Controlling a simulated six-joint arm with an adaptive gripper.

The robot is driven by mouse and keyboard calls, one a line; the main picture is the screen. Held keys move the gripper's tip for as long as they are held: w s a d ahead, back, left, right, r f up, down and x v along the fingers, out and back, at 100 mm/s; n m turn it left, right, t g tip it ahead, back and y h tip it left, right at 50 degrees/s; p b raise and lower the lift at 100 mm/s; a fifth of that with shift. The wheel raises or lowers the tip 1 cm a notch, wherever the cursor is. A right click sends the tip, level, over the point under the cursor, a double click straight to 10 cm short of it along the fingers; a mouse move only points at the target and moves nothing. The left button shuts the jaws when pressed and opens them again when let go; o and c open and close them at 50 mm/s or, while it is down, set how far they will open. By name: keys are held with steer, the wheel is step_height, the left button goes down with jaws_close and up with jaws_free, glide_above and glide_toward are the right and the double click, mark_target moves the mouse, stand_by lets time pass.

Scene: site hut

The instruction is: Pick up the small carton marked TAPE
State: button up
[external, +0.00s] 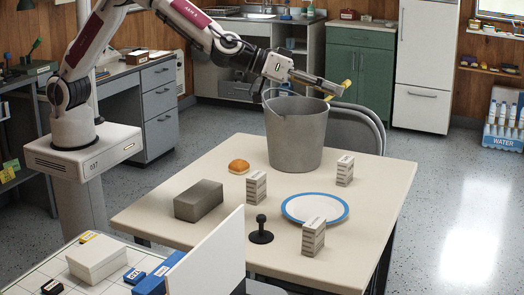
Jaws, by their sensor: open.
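Three small cartons with grey and white bands stand upright on the table: one left of centre (256,187), one at the right (345,170) and one at the front (313,238). Their lettering is too small to read, so I cannot tell which is marked TAPE. My gripper (338,91) is open, high over the rear of the table, just above and right of the bucket's rim. It is well away from all three cartons. Some yellow shows at its tip; I cannot make out its detail.
A tall grey bucket (296,135) stands at the table's back. A bun (239,166), a grey block (199,201), a blue-rimmed plate (314,208) and a black knobbed object (261,232) lie among the cartons. A white upright panel (208,262) borders the front left. The table's right edge is clear.

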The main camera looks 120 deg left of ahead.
steer(key=w+a+f+n+y, duration=0.2)
steer(key=a+f, duration=0.2)
steer(key=f, duration=0.2)
steer(key=n+g+y, duration=0.4)
steer(key=g+y, duration=0.2)
steer(key=g, duration=0.1)
glide_toward(340, 161)
steer(key=x, duration=0.3)
steer(key=shift+w+a+f, duration=0.1)
steer(key=shift+w+a, duration=0.1)
steer(key=shift+w, duration=0.15)
steer(key=shift+x, duration=1.25)
steer(key=shift+a, duration=0.15)
steer(key=shift+x, duration=2.5)
steer(key=shift+s+f, duration=0.1)
